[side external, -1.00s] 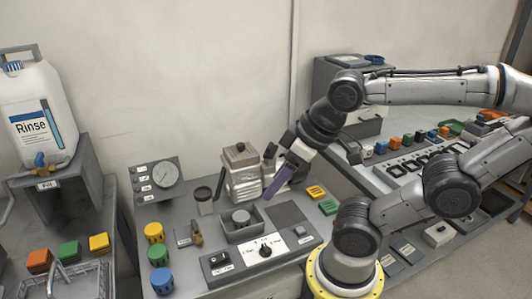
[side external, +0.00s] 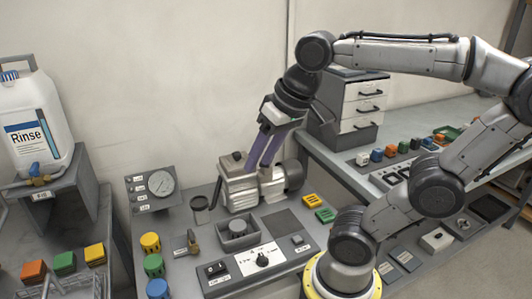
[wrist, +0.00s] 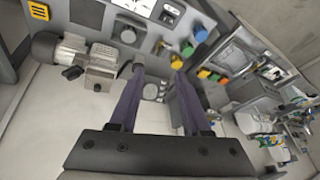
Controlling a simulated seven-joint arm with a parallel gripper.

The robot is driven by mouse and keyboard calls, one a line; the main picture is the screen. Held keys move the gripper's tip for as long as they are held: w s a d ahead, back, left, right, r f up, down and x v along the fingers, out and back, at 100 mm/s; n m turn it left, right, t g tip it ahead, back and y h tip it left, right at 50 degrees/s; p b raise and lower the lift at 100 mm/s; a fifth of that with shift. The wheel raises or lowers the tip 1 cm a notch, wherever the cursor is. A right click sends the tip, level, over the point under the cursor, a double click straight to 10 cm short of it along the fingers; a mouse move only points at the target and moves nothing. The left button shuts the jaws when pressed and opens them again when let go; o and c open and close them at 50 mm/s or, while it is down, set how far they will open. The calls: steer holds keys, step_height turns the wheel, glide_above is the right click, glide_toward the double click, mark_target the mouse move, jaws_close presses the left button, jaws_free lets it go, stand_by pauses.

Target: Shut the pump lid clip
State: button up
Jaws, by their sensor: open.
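The pump (side external: 238,190) is a light grey metal body with a dark cylindrical motor end (side external: 294,174), standing at the back of the grey bench panel. In the wrist view the pump (wrist: 98,75) lies left of my fingers. The lid clip is too small to make out, and I cannot tell its position. My gripper (side external: 260,168) has two long purple fingers, spread apart with nothing between them. In the side view they point down and overlap the pump's right part; contact cannot be told. The wrist view also shows my gripper (wrist: 158,66) open, beside the pump.
A square grey bin (side external: 237,234) and a switch panel (side external: 262,260) sit in front of the pump. Yellow and green blocks (side external: 314,197) lie to the right. A drawer cabinet (side external: 362,105) stands behind.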

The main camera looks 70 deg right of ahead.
steer(key=w+d+r+m+g, duration=0.35)
steer(key=w+d+m, duration=0.55)
steer(key=d, duration=0.4)
steer(key=w+d+f+m, duration=0.2)
steer(key=w+d+f, duration=0.1)
steer(key=d, duration=0.8)
steer(key=s+d+f+m+g, duration=0.1)
steer(key=s+d+f+m, duration=0.1)
steer(key=d+f, duration=0.25)
steer(key=f, duration=1.3)
steer(key=shift+s+d+f, duration=0.1)
steer(key=shift+d, duration=0.25)
steer(key=shift+c, duration=0.3)
jaws_close()
